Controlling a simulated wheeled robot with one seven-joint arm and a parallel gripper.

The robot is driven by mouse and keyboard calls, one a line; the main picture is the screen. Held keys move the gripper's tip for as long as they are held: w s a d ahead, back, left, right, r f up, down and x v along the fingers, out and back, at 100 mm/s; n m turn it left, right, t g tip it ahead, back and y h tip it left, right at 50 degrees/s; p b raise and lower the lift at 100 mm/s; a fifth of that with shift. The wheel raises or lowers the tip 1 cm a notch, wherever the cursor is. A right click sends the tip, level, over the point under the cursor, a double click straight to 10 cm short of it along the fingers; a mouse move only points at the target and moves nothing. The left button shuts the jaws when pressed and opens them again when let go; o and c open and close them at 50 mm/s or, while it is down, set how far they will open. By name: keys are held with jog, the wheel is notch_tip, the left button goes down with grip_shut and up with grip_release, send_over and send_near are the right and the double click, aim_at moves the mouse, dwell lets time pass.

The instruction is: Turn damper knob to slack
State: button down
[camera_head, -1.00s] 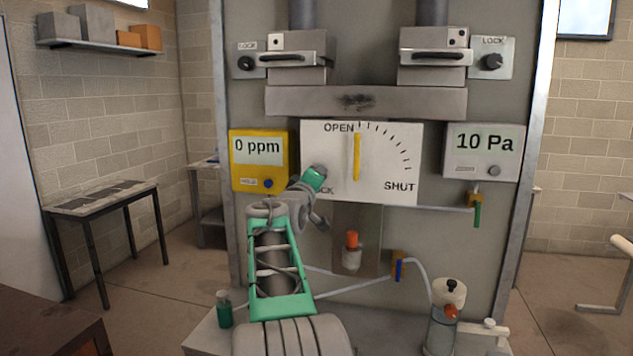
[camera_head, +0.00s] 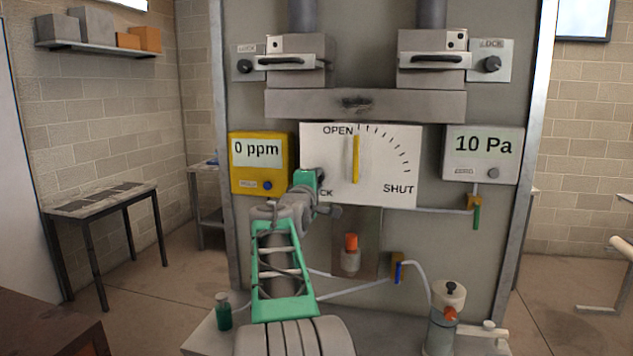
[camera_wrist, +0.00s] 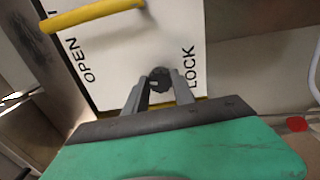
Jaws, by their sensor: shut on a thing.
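A small dark round knob (camera_wrist: 160,82) sits on the white dial plate (camera_head: 390,150), beside the word LOCK, in the wrist view. My gripper (camera_wrist: 160,88) is shut on this knob, with one grey finger on each side of it. The plate also shows in the wrist view (camera_wrist: 120,60). A yellow lever (camera_head: 356,158) on the plate stands upright beside the word OPEN. The lever also shows at the upper left of the wrist view (camera_wrist: 95,14).
A yellow meter reading 0 ppm (camera_head: 240,177) is close left of my wrist. A gauge reading 10 Pa (camera_head: 460,158) is right of the plate. An orange-topped fitting (camera_head: 351,243) sits below the plate. Two handled boxes with LOCK knobs are above.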

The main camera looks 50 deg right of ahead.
dwell(0.3)
jog(key=c, duration=1.1)
grip_release()
jog(key=shift+o, duration=0.2)
jog(key=b+v, duration=0.2)
jog(key=v, duration=0.6)
jog(key=shift+d+f, duration=0.1)
